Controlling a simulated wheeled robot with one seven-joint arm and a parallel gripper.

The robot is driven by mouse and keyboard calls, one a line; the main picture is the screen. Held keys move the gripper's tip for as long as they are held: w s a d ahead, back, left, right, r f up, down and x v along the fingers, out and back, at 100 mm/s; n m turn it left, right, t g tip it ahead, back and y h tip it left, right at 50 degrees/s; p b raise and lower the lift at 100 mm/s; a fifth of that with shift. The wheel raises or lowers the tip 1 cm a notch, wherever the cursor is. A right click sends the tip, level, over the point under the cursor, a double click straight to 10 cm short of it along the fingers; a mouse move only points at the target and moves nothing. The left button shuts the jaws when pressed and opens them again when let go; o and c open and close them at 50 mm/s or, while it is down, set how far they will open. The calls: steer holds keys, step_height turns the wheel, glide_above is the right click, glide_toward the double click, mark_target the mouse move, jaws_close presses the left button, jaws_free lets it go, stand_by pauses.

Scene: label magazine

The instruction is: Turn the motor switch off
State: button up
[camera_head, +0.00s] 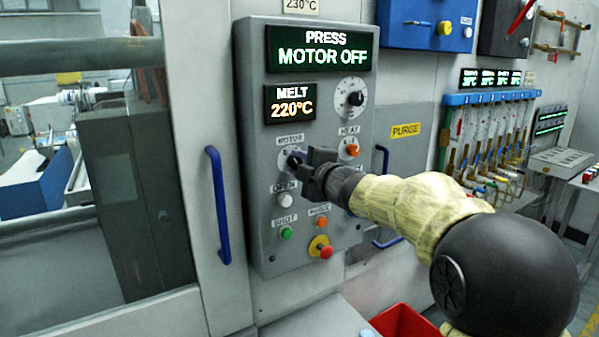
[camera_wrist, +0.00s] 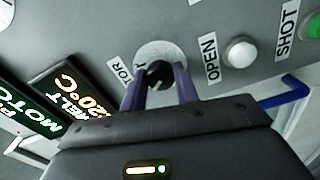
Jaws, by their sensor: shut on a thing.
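The motor switch is a black rotary knob (camera_wrist: 158,74) on a round white dial, under the MOTOR label (camera_head: 290,140) on the grey control panel (camera_head: 258,185). My gripper (camera_head: 298,158) is at the knob, and in the wrist view its two purple fingers (camera_wrist: 160,88) stand on either side of it, shut on it. In the head view the gripper partly hides the dial. The green display (camera_head: 320,48) at the panel's top reads "PRESS MOTOR OFF". The knob's exact pointing direction is hard to tell.
A white OPEN button (camera_head: 285,200), green SHOT button (camera_head: 286,232) and red stop button (camera_head: 326,252) sit below the switch. An orange heat knob (camera_head: 352,149) is to its right. A blue door handle (camera_head: 218,205) is left of the panel. A red bin (camera_head: 405,322) stands below.

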steer(key=shift+n, duration=0.3)
steer(key=o, duration=1)
steer(key=shift+c, duration=0.2)
steer(key=shift+s, duration=0.1)
steer(key=b+v, duration=0.1)
steer(key=v, duration=1.6)
steer(key=shift+s, duration=0.2)
